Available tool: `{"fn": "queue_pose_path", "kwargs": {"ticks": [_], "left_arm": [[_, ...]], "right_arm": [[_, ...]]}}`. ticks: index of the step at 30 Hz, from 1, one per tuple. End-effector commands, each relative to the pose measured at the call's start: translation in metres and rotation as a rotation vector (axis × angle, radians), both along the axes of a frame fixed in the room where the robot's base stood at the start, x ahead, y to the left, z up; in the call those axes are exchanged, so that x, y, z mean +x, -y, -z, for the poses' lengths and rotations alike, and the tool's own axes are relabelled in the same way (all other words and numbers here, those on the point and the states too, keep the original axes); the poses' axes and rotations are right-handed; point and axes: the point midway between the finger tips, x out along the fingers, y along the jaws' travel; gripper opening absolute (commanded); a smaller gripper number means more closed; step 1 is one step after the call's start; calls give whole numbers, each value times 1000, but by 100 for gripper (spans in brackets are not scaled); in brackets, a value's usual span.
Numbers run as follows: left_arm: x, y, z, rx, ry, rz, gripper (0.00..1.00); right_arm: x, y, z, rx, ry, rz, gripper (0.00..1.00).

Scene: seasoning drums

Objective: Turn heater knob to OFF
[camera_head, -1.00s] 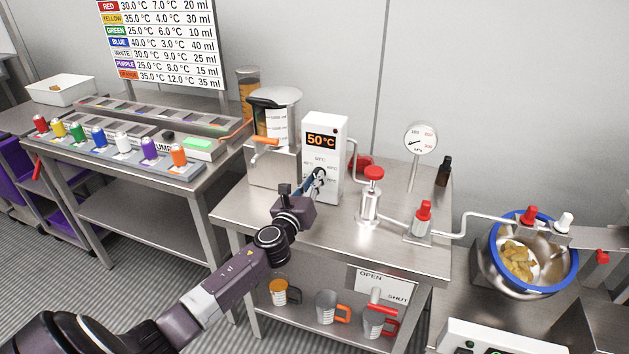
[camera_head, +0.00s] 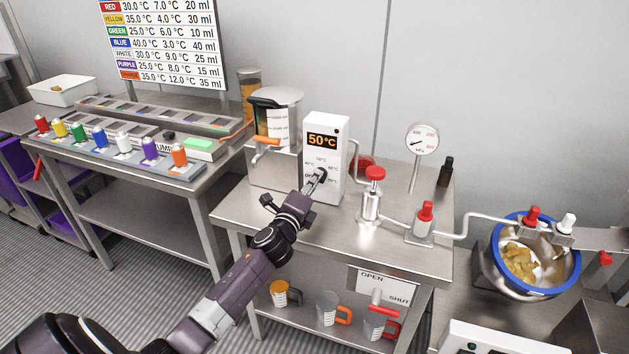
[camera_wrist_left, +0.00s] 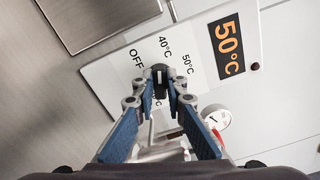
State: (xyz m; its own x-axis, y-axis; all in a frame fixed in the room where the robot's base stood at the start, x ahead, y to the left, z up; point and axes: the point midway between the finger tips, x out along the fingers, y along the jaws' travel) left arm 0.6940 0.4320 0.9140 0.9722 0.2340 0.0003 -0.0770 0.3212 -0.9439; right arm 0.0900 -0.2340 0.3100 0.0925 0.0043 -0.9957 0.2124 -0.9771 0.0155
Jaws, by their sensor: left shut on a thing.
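The white heater box (camera_head: 339,165) stands on the steel table and its orange display (camera_head: 322,140) reads 50°C. The heater knob (camera_wrist_left: 159,72) is a small dark piece on the box's front. OFF, 40°C and 50°C labels show beside it in the left wrist view. My left gripper (camera_head: 317,181) reaches the front of the box. In the left wrist view, its fingertips (camera_wrist_left: 160,78) are closed on the knob from both sides. The fingers partly hide the knob and the lower labels, so I cannot tell which mark it points to. My right gripper is not in view.
The front of the steel table (camera_head: 290,228) has bare room. Mugs stand on the lower shelf.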

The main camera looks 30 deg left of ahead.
Motion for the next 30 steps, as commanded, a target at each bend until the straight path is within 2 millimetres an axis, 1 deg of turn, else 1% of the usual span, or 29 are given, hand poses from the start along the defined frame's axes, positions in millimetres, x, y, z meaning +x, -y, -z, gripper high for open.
{"fn": "queue_pose_path", "kwargs": {"ticks": [18,24,30], "left_arm": [[1,0,0,-559,138,0,0],[1,0,0,-697,172,2,0],[1,0,0,-789,195,2,0]], "right_arm": [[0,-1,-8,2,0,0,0],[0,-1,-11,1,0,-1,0],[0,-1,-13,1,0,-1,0]]}}
